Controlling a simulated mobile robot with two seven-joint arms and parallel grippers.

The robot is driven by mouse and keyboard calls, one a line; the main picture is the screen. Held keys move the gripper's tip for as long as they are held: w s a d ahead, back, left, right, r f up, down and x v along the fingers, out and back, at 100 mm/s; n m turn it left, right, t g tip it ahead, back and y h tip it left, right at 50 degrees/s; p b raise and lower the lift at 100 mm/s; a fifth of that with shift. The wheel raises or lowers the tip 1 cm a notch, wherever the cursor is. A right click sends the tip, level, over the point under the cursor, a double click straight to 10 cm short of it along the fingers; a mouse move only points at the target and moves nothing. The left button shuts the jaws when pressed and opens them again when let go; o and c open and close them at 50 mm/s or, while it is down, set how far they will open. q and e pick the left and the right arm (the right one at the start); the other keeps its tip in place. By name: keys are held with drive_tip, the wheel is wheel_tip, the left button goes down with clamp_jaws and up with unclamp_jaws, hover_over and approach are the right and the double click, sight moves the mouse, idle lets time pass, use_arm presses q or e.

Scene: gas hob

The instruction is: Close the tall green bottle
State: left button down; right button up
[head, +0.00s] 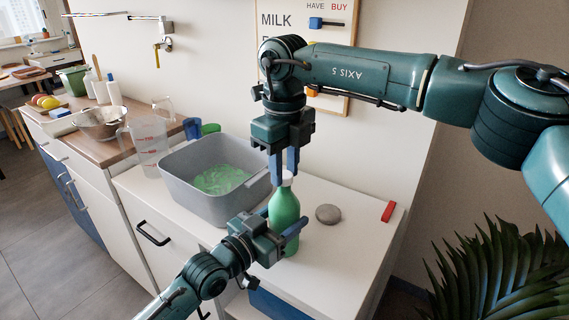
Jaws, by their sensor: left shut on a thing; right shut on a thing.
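The tall green bottle (284,211) stands upright on the white counter, just right of the grey basin. My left gripper (287,232) comes from the lower left and is shut around the lower part of the bottle. My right gripper (284,168) points down from above, with its blue fingers shut on a pale cap (288,178) at the bottle's top. The fingers partly hide the cap and neck, so I cannot tell how the cap sits on the neck.
The grey basin (176,183) with green contents stands left of the bottle. A round grey stone-like object (328,214) and a red block (388,211) lie on the counter to the right. A clear measuring jug (149,148) stands behind left. The counter's front right is clear.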

drive_tip(key=m, duration=0.8)
drive_tip(key=shift+m, duration=0.3)
drive_tip(key=m, duration=0.6)
drive_tip(key=shift+m, duration=0.3)
drive_tip(key=m, duration=1.7)
drive_tip(key=o, duration=0.9)
